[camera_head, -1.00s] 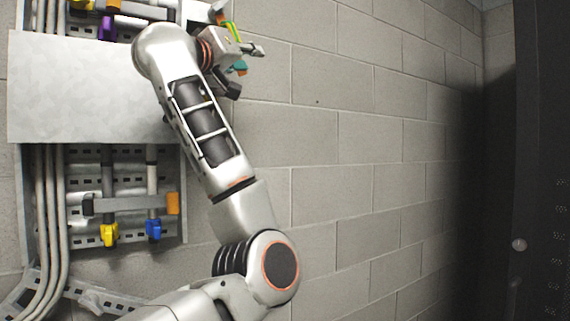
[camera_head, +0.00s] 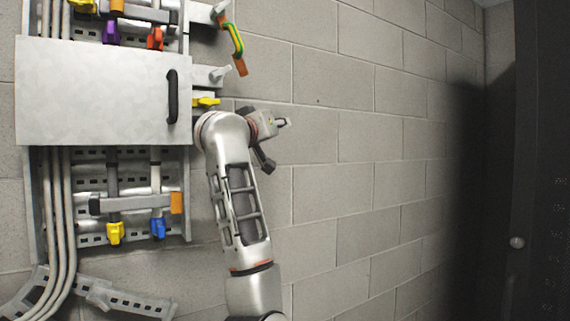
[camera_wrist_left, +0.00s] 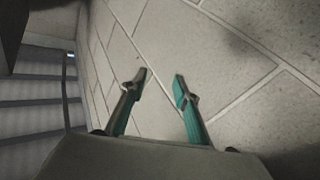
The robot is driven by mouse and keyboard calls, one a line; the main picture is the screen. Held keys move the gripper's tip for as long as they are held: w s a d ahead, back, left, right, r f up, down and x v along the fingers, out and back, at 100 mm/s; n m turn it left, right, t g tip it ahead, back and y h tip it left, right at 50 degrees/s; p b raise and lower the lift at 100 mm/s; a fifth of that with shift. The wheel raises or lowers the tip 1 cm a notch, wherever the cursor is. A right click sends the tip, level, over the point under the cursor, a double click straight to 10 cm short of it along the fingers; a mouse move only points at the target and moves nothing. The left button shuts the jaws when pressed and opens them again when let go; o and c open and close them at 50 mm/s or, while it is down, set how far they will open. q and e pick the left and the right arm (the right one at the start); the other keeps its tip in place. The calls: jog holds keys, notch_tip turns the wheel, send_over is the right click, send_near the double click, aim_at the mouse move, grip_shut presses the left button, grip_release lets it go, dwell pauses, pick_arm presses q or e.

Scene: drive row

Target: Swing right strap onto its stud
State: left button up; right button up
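A green and yellow strap (camera_head: 235,38) with orange ends hangs tilted at the right side of the wall panel, its upper end by the upper stud (camera_head: 219,9). Its lower orange end (camera_head: 241,68) is just right of the lower stud (camera_head: 219,73); I cannot tell whether they touch. My left gripper (camera_head: 275,140) is below and right of the strap, in front of the bare wall and clear of it. In the left wrist view its teal fingers (camera_wrist_left: 159,88) are apart with nothing between them. My right gripper is not in view.
A grey cover with a black handle (camera_head: 172,97) fronts the panel. A yellow part (camera_head: 206,102) sticks out below the lower stud. Breakers with yellow (camera_head: 115,233) and blue (camera_head: 158,228) parts are underneath. The block wall (camera_head: 370,150) is bare; a dark cabinet (camera_head: 545,160) stands far right.

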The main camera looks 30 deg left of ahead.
pick_arm(q)
jog(key=w+f+g, duration=0.1)
jog(key=w+f, duration=0.3)
jog(key=f, duration=0.6)
jog(key=shift+d+m+p, duration=0.2)
jog(key=shift+m+p, duration=0.1)
jog(key=shift+m, duration=0.1)
jog(key=shift+w, duration=0.1)
